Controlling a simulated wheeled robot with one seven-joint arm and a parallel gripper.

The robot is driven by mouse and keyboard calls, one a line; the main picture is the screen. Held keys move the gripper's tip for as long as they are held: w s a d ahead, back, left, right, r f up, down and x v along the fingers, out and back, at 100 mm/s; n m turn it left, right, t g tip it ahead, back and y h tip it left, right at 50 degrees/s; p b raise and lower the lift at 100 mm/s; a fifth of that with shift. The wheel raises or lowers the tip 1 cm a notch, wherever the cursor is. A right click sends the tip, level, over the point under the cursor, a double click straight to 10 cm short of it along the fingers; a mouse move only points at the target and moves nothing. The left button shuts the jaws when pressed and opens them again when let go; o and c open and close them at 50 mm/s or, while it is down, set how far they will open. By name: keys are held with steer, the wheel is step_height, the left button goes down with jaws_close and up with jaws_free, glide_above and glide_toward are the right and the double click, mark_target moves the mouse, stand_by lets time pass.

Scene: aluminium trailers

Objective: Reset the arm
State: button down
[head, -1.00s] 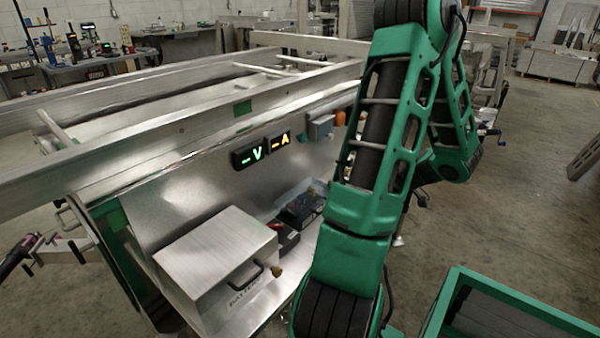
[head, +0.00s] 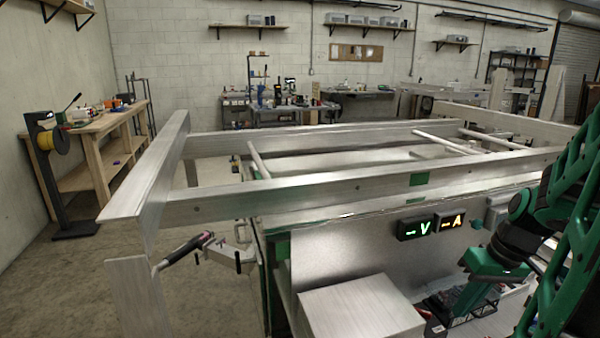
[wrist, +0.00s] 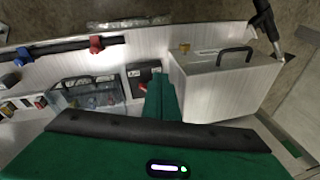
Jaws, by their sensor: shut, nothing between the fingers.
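My arm (head: 565,230), green and black, shows at the right edge of the head view. Its lower end reaches down beside the panel with the lit V and A displays (head: 432,225). In the wrist view my gripper (wrist: 162,82) has its green fingers together with nothing between them. The fingers lie over the bench top, between a clear tray (wrist: 90,95) and a metal box with a black handle (wrist: 225,82). I cannot tell whether the fingertips touch anything.
The metal box (head: 362,308) stands on the cart's bench top below the panel. An aluminium trailer frame (head: 330,187) spans the middle, with a post (head: 140,290) at left. Red and blue clamps (wrist: 97,45) show in the wrist view. Bare floor lies at left.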

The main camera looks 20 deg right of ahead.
steer(key=s+a+r+m+g+h, duration=0.1)
steer(key=s+a+r+m+g, duration=0.1)
steer(key=s+a+r, duration=0.3)
steer(key=s+a+m, duration=0.1)
steer(key=a, duration=0.2)
steer(key=shift+s+a+m+h, duration=0.2)
steer(key=shift+a+m+h, duration=0.1)
steer(key=shift+m, duration=0.1)
stand_by(0.4)
